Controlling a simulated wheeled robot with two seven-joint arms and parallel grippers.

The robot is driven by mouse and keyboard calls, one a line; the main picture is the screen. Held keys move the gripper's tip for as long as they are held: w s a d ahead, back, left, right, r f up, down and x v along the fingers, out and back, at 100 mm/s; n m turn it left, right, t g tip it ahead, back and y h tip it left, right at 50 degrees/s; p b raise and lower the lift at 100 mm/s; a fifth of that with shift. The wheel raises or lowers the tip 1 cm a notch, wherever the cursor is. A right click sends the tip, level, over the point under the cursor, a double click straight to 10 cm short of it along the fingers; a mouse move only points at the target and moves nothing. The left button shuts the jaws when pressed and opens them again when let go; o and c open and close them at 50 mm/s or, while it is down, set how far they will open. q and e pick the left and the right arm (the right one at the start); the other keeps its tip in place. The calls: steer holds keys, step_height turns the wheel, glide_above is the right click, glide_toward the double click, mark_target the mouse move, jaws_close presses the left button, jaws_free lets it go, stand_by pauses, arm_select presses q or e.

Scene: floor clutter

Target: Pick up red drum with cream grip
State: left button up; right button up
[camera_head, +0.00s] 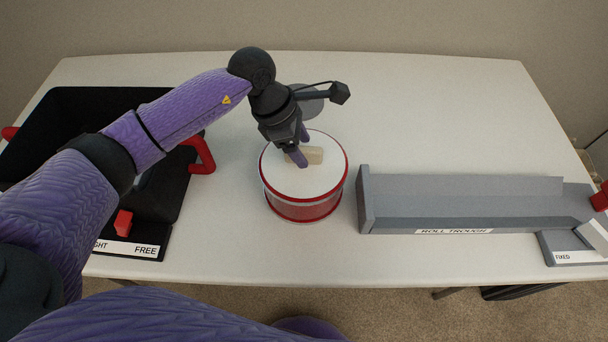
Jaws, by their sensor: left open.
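The red drum (303,207) stands upright on the white table, with a white top and red rims. Its cream grip (315,155) is a small block on the middle of the top. My left gripper (301,146) reaches down from above over the drum, its purple fingers at the cream grip. The fingers are open, and the near finger hides part of the grip. I cannot tell whether they touch it. My right gripper is not in view.
A black tray (80,110) with red handles (202,155) lies on the left, partly behind my left arm. A grey trough (460,205) labelled "ROLL TROUGH" stands close on the drum's right. The table (430,100) is clear behind the trough.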

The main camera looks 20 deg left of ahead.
arm_select(q)
steer(key=shift+d+f, duration=0.3)
steer(key=shift+f, duration=0.35)
jaws_close()
steer(key=shift+w+r, duration=0.1)
stand_by(0.8)
